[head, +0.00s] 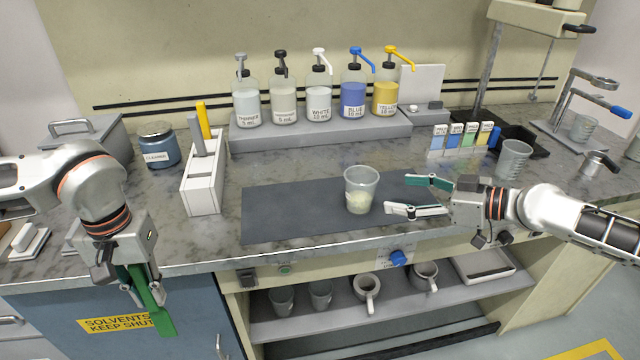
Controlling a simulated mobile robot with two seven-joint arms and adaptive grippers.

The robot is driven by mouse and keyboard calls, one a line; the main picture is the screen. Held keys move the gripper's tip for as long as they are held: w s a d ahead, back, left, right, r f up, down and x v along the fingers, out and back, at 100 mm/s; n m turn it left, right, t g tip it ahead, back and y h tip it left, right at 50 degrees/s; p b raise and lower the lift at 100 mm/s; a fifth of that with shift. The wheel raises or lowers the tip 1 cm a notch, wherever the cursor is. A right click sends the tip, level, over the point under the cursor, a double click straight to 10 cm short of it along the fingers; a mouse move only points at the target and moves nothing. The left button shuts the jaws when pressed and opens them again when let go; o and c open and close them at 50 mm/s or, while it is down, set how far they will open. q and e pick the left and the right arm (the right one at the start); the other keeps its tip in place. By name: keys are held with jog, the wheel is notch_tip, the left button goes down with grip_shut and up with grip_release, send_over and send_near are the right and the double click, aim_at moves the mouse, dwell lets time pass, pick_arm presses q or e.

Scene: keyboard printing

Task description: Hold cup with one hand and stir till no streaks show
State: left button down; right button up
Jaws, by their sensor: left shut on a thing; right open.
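A clear cup (361,190) stands upright on the dark mat (290,212), with pale cream liquid in its bottom. Whether the liquid has streaks is too small to tell. My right gripper (418,195) is open just right of the cup, its fingers pointing at it and apart from it. My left gripper (145,288) hangs at the lower left, in front of the counter's front edge and far from the cup. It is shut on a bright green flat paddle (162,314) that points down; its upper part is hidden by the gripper.
A white rack (202,187) holds a yellow and a grey paddle left of the mat. Several pump bottles stand on a grey riser (300,138) behind it. A blue cleaner jar (158,145) is at left; another clear cup (513,159) is at right. The mat's left part is clear.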

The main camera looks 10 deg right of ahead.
aim_at(364, 188)
pick_arm(q)
notch_tip(364, 188, up, 4)
jog(key=p, duration=0.3)
jog(key=shift+r, duration=0.15)
pick_arm(e)
jog(key=x, duration=1)
jog(key=shift+a, duration=0.15)
jog(key=shift+w+a+f, duration=0.2)
jog(key=shift+w+a, duration=0.2)
jog(key=c, duration=1.7)
